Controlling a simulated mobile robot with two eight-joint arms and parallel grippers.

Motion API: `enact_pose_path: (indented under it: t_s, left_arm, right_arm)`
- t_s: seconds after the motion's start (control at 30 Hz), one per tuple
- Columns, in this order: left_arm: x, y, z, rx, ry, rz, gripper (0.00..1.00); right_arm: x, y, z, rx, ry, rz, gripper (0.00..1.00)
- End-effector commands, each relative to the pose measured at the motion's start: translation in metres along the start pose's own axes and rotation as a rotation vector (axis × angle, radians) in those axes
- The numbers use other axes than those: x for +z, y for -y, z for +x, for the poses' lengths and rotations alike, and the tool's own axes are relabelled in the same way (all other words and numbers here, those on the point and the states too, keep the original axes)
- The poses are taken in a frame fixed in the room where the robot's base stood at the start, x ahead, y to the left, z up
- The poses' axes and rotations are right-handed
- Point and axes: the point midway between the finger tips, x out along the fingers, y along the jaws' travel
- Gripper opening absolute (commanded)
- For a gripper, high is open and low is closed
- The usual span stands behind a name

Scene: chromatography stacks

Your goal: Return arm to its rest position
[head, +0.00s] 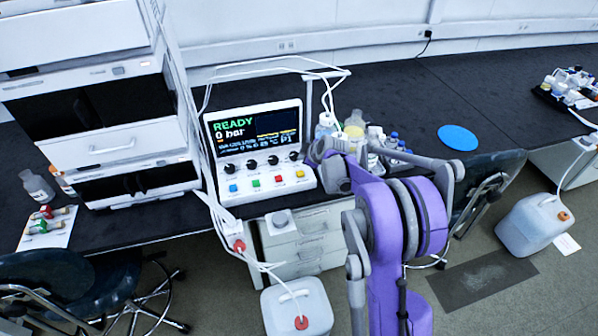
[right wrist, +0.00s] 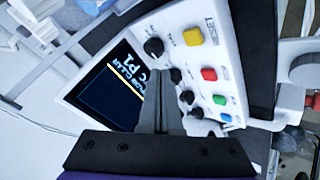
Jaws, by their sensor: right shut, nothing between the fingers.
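My right arm, purple and grey, rises from the bottom of the head view. Its right gripper (head: 328,168) is at the right edge of the white control panel (head: 262,190), partly hidden by my own arm. In the right wrist view the right gripper (right wrist: 158,78) has its dark fingers together, empty, in front of the panel (right wrist: 182,22). The panel's knobs and its yellow, red, green and blue buttons show beside the fingers. I cannot tell whether the fingertips touch the panel. My left gripper is not in view.
The panel's screen (head: 254,132) reads READY and 0 bar. Several bottles (head: 354,128) stand close behind my gripper. A stacked instrument (head: 105,145) is at the left. A blue disc (head: 458,138) lies on the dark bench, with free room around it. A jug (head: 297,308) stands below.

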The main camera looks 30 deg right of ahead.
Motion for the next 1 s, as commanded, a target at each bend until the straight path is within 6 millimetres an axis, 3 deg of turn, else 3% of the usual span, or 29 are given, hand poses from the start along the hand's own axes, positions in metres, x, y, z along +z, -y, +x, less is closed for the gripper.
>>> enact_pose_path:
  t_s: [0.27, 0.43, 0.6, 0.73, 0.87, 1.0]
  left_arm:
    - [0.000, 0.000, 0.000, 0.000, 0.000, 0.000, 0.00]
    - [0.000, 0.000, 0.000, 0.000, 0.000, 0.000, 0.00]
    - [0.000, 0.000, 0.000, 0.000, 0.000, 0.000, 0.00]
    - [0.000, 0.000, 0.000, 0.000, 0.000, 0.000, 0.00]
    - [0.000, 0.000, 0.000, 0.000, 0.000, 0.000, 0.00]
    - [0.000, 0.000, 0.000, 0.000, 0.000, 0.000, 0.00]
  right_arm:
    - [-0.002, 0.001, -0.002, -0.002, 0.000, 0.003, 0.00]
    - [-0.022, 0.025, -0.033, -0.035, 0.010, 0.062, 0.00]
    - [-0.048, 0.080, -0.097, -0.095, 0.048, 0.196, 0.00]
    - [-0.054, 0.127, -0.147, -0.131, 0.089, 0.305, 0.00]
    - [-0.048, 0.174, -0.193, -0.156, 0.136, 0.414, 0.00]
    - [-0.030, 0.226, -0.236, -0.168, 0.192, 0.529, 0.00]
